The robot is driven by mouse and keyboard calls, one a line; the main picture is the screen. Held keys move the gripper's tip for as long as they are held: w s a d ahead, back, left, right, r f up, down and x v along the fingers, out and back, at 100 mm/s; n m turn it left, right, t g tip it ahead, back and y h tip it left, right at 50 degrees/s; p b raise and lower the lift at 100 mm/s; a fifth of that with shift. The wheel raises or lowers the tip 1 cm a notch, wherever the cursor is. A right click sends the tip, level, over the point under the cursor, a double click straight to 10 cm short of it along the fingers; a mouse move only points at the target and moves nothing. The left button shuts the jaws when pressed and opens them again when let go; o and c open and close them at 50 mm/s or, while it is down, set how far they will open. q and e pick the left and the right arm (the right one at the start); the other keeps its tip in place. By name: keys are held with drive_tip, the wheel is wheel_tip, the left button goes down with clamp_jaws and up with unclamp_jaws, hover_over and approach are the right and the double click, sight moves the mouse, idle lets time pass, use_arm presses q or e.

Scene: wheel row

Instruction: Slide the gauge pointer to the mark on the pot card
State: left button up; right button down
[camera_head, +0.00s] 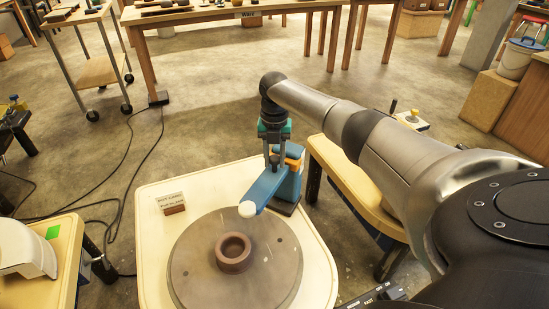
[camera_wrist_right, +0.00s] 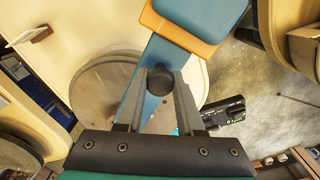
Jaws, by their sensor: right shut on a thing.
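The gauge stands at the far right corner of the cream wheel table. Its blue pointer arm (camera_head: 263,188) ends in a white tip (camera_head: 247,209) over the right far edge of the grey wheel head (camera_head: 200,272). A low brown clay pot (camera_head: 233,252) sits on the wheel. The pot card (camera_head: 170,198) stands in a wooden block at the table's far left; its writing is too small to read. My right gripper (camera_head: 274,150) is over the gauge. In the wrist view its fingers are shut on a black knob (camera_wrist_right: 160,79) on the blue arm. My left gripper is out of view.
An orange part (camera_head: 292,152) sits on the gauge post. A second cream table (camera_head: 350,180) stands close on the right, and another with a white object (camera_head: 24,248) on the left. The table surface between card and gauge is clear.

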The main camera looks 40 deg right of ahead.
drive_tip(key=shift+f, duration=1)
drive_tip(key=c, duration=0.5)
unclamp_jaws()
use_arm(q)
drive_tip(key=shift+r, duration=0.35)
use_arm(e)
drive_tip(key=shift+r, duration=0.1)
